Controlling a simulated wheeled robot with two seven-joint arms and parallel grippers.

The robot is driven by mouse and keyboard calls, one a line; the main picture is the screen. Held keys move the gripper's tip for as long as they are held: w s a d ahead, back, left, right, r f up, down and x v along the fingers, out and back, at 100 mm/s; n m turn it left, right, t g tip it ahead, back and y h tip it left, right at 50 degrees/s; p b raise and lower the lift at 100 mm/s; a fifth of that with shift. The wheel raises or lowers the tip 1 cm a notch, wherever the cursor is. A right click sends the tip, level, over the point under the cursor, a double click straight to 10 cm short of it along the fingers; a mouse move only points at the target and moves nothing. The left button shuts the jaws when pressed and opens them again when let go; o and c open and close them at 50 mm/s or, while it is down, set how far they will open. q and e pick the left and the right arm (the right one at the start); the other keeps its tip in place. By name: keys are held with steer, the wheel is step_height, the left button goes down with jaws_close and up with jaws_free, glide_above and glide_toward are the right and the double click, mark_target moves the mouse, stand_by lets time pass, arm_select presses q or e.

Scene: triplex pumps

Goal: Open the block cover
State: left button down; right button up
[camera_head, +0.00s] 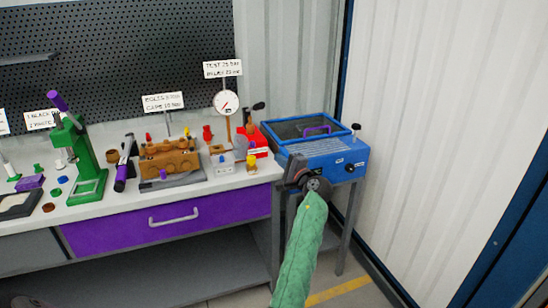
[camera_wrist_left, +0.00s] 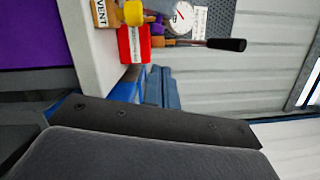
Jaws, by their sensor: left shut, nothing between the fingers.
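A brown block (camera_head: 168,158) with a lighter brown top sits on a dark plate on the bench in the head view; I cannot tell which part of it is the cover. My left gripper (camera_head: 298,172) is shut and empty, at the front left corner of the blue box (camera_head: 330,160), well to the right of the brown block. I cannot tell whether it touches the box. In the left wrist view my gripper's dark body fills the lower part and the brown block is not seen. My right gripper is not in view.
A red hand pump (camera_head: 252,140) and a round gauge (camera_head: 226,103) stand between block and gripper; the pump also shows in the left wrist view (camera_wrist_left: 133,45). A green press (camera_head: 80,160) stands left of the block. A purple drawer (camera_head: 165,220) lies under the bench top.

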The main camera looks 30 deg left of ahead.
arm_select(q)
steer(key=p, duration=0.2)
glide_toward(252, 142)
steer(key=w+a, duration=0.2)
steer(key=w, duration=0.1)
steer(key=w+a, duration=0.1)
steer(key=shift+w+f, duration=0.2)
steer(key=shift+w, duration=0.2)
steer(key=shift+s+a+r+p, duration=0.2)
steer(key=shift+s+a+p, duration=0.1)
steer(key=shift+s+a, duration=0.2)
steer(key=shift+s+a+r+p, duration=0.15)
steer(key=shift+s+a+p, duration=0.2)
steer(key=shift+s, duration=0.3)
steer(key=shift+s+a, duration=0.35)
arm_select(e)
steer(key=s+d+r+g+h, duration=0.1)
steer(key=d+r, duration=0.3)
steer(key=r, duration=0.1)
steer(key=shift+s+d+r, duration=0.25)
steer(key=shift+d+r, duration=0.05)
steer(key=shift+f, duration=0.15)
